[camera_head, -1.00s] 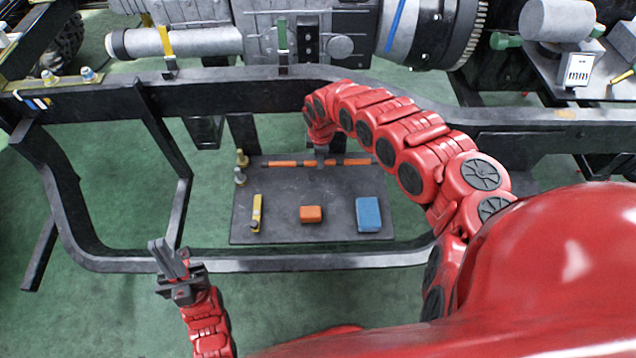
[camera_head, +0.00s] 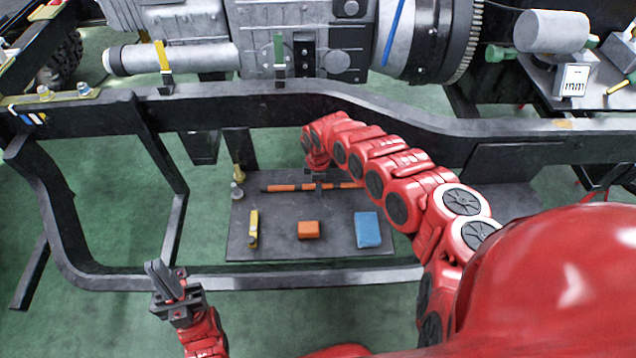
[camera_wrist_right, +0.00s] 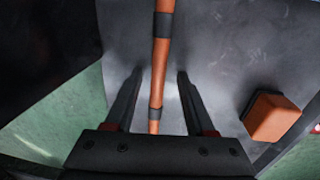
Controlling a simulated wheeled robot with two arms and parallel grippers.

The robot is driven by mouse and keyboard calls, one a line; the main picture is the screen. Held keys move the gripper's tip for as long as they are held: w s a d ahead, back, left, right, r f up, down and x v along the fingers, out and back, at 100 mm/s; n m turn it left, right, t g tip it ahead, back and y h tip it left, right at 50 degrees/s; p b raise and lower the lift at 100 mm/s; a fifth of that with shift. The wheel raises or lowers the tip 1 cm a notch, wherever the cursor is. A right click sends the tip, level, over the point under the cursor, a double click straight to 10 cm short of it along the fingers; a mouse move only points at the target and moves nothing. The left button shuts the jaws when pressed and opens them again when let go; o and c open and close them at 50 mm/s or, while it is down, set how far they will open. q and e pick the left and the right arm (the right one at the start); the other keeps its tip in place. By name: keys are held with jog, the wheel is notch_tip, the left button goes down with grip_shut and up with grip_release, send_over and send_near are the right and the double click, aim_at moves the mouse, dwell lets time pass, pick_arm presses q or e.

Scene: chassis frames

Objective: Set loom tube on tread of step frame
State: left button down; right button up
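The loom tube (camera_head: 285,188), orange with dark bands, lies across the back of a dark grey board. In the right wrist view the tube (camera_wrist_right: 162,60) runs between the two fingers of my right gripper (camera_wrist_right: 157,92), which stand apart with a gap on each side. In the head view my right gripper (camera_head: 318,178) is at the tube's middle, partly hidden by its own arm. The black step frame has a long lower bar (camera_head: 300,280), seemingly its tread, in front of the board. My left gripper (camera_head: 168,280) looks open and empty, near the bar's left part.
The board (camera_head: 280,248) also holds a yellow tool (camera_head: 253,230), an orange block (camera_head: 308,230) and a blue block (camera_head: 367,230). Brass and grey fittings (camera_head: 238,180) stand at its left edge. A black chassis rail (camera_head: 250,108) crosses behind, with machinery (camera_head: 290,45) above it.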

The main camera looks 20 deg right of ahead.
notch_tip(320, 180, up, 12)
jog(key=s+p, duration=0.1)
jog(key=p, duration=0.3)
jog(key=shift+a, duration=0.15)
jog(key=shift+s, duration=0.2)
dwell(0.4)
